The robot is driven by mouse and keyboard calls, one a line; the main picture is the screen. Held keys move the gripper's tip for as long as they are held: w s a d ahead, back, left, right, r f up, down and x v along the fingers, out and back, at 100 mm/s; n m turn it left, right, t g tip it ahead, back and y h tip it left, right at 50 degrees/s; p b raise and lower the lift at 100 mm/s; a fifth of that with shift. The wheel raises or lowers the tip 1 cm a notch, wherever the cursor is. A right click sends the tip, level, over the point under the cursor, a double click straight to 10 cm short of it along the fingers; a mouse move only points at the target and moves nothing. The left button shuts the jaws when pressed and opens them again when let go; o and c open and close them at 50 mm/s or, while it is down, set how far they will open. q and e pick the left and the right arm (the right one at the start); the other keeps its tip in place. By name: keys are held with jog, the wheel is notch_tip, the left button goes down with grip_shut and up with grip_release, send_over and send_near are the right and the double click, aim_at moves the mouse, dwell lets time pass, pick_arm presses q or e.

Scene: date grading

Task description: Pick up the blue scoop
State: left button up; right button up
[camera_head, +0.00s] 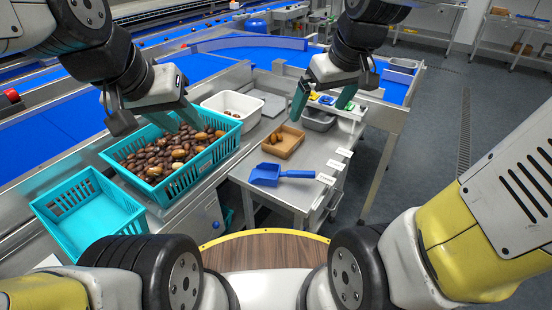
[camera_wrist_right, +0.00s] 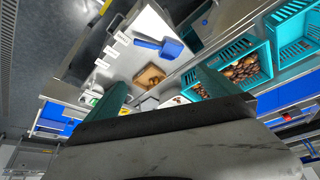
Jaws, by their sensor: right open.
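The blue scoop (camera_head: 264,175) lies on the steel side table (camera_head: 240,172), its handle pointing right in the head view. It also shows in the right wrist view (camera_wrist_right: 172,47), beyond the fingers. My right gripper (camera_head: 322,100) is open and empty, above the far part of the side table, beyond the scoop and apart from it. Its two teal fingers stand wide apart in the right wrist view (camera_wrist_right: 160,85). My left gripper (camera_head: 188,128) is above the far side of the teal crate of dates; its teal fingers look spread with nothing between them.
A teal crate (camera_head: 198,169) full of dates and an empty teal crate (camera_head: 88,205) stand at the left. A brown tray (camera_head: 285,146) with a few dates lies just behind the scoop. A white bin (camera_head: 232,106) and a grey tray (camera_head: 318,119) stand farther back.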

jog(key=w+a+f+n+g, duration=0.2)
jog(key=w+a+f+n, duration=0.15)
jog(key=w+f, duration=0.45)
jog(key=n+h, duration=0.1)
jog(key=n, duration=0.2)
send_near(282, 174)
jog(key=w+n, duration=0.1)
jog(key=w+a+f+n+g, duration=0.1)
jog(key=w+a+n+g+h, duration=0.1)
jog(key=n, duration=0.1)
jog(key=shift+f, duration=0.25)
notch_tip(282, 174, down, 8)
jog(key=shift+f, duration=0.15)
jog(key=c, duration=1.6)
